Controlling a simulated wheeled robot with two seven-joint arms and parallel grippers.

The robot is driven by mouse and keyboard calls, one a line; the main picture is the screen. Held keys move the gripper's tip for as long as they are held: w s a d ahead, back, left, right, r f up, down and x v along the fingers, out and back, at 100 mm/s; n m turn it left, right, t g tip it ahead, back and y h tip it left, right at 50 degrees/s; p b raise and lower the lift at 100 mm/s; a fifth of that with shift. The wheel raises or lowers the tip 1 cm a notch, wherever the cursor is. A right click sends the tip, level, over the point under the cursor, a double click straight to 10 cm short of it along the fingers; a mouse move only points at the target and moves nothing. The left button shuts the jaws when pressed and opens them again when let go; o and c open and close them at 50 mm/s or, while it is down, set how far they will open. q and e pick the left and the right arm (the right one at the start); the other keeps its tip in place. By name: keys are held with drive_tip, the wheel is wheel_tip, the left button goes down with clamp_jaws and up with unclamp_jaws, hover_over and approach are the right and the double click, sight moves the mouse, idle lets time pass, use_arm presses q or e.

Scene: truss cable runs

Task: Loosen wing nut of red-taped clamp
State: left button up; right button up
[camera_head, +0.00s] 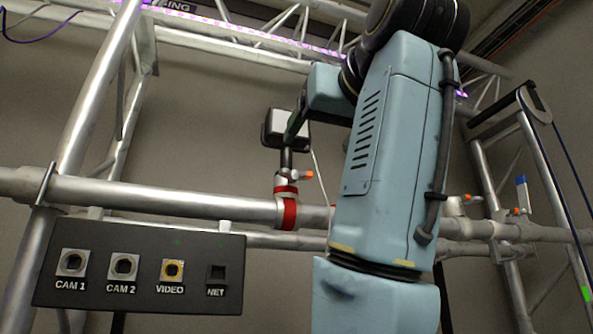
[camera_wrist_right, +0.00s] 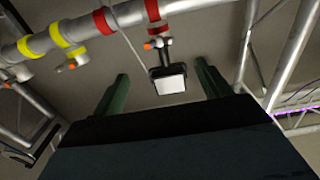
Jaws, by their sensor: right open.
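The red-taped clamp (camera_head: 287,189) sits on the horizontal truss pipe, with an orange wing nut (camera_head: 306,174) on its right side. A small box-shaped device with a pale face (camera_head: 288,124) stands on a stem above it. In the right wrist view the clamp (camera_wrist_right: 154,29) and its orange wing nut (camera_wrist_right: 149,46) show beyond the fingers, near the top. My right gripper (camera_wrist_right: 162,72) is open and empty, its two dark green fingers spread either side of the device. In the head view its fingers (camera_head: 297,120) partly overlap the device. My left gripper is out of view.
A black panel (camera_head: 137,268) with labelled sockets hangs below the pipe at left. A yellow-taped clamp (camera_wrist_right: 72,52) shows in the wrist view, with another red band (camera_wrist_right: 103,20) on the pipe. A thin cable runs down by the red-taped clamp. My right arm hides part of the pipe.

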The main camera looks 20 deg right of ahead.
sight(297, 170)
drive_tip(key=w+p, duration=0.2)
drive_tip(key=w, duration=0.9)
drive_tip(key=shift+a, duration=0.2)
drive_tip(key=shift+w, duration=0.4)
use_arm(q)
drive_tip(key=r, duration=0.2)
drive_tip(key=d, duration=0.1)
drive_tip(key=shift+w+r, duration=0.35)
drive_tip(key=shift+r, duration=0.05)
use_arm(e)
drive_tip(key=shift+c, duration=0.2)
drive_tip(key=c, duration=0.9)
